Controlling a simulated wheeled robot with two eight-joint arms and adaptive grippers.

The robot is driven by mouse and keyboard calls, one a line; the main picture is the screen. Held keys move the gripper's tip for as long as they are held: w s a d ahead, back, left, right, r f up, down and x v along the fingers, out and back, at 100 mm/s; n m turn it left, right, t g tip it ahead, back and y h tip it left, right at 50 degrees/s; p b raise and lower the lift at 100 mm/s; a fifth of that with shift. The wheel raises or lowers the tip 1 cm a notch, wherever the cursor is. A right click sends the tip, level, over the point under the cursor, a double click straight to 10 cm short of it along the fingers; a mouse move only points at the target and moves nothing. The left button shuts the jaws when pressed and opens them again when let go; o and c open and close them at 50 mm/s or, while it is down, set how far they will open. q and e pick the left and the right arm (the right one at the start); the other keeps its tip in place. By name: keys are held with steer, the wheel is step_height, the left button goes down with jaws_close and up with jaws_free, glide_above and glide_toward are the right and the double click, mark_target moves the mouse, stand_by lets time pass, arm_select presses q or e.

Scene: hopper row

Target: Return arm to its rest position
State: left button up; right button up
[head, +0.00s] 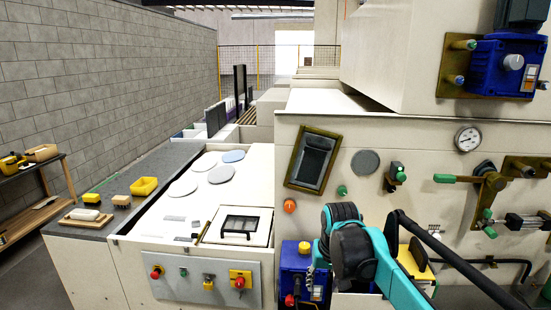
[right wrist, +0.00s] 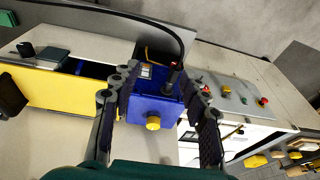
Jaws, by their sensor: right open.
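My right arm (head: 385,265), teal and black, reaches in from the lower right of the head view, in front of the machine's front panel. Its gripper cannot be made out clearly there. In the right wrist view my right gripper (right wrist: 163,84) is open, with its two dark fingers spread apart and nothing held between them. A blue box (right wrist: 152,106) with a yellow knob shows beyond and between the fingers. My left gripper is in neither view.
A blue unit (head: 296,265) stands just left of my right arm. A black bar (head: 450,255) slants down to its right. Valves and a gauge (head: 467,139) project from the panel. A control panel (head: 205,280) with buttons and a worktop with a yellow bin (head: 144,187) lie left.

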steer(key=s+d+f+t+b, duration=0.2)
steer(key=s+f, duration=0.5)
steer(key=s, duration=0.3)
steer(key=s+d+f+t+b, duration=0.2)
steer(key=s+f, duration=0.4)
steer(key=s, duration=0.5)
steer(key=shift+d+f+n+b, duration=0.3)
steer(key=shift+d+f+b, duration=0.1)
steer(key=shift+d, duration=0.2)
